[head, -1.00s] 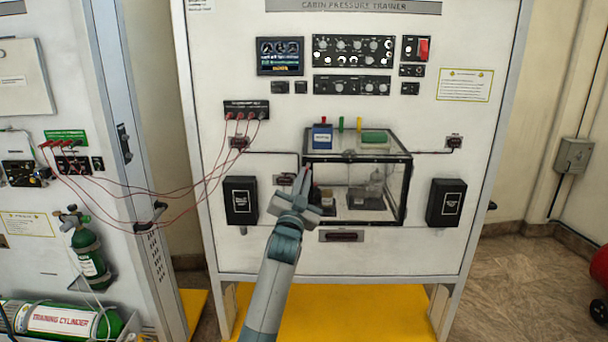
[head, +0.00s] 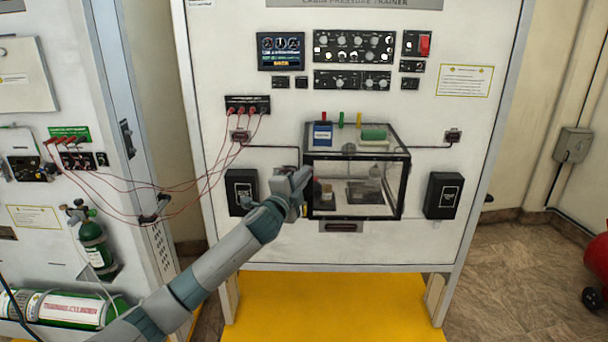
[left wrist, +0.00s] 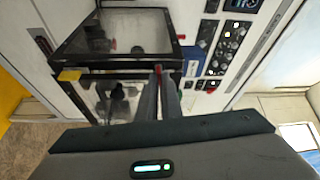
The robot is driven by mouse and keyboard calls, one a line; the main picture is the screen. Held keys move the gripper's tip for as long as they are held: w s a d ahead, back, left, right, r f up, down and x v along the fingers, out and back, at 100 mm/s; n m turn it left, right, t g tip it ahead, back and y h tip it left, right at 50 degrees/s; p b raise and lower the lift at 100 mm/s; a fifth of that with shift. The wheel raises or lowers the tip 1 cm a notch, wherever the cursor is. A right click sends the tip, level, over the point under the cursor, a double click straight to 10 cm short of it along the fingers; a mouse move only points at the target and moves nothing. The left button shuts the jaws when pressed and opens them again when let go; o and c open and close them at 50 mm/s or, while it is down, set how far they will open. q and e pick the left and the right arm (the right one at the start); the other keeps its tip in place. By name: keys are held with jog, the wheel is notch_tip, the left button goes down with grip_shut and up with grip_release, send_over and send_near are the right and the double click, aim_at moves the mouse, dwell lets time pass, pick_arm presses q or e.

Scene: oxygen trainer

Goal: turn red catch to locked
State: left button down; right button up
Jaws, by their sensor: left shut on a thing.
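The clear chamber with black edges (head: 405,185) stands on the front of the trainer panel (head: 225,75). The red catch (left wrist: 158,68) shows as a small red piece at the chamber's edge in the left wrist view. My left gripper (head: 303,178) is at the chamber's left front edge in the head view. In the left wrist view its two fingers (left wrist: 161,80) are close together, shut on the red catch. The fingers hide most of the catch, so its exact angle cannot be told. In the head view my gripper covers it. My right gripper is not in view.
Red, green and yellow tabs stand behind a blue box (head: 322,136) and a green item (head: 373,134) on the chamber's top. Black boxes (head: 443,195) flank the chamber. Red cables (head: 205,160) hang at left. A yellow mat (head: 330,305) lies below.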

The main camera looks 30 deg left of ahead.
pick_arm(q)
jog(key=shift+m+g, duration=0.4)
jog(key=shift+m, duration=0.6)
jog(key=c, duration=1.9)
grip_release()
jog(key=shift+c, duration=0.2)
jog(key=s+d+b, duration=0.2)
jog(key=s+b, duration=0.6)
jog(key=s, duration=0.9)
jog(key=shift+d, duration=0.3)
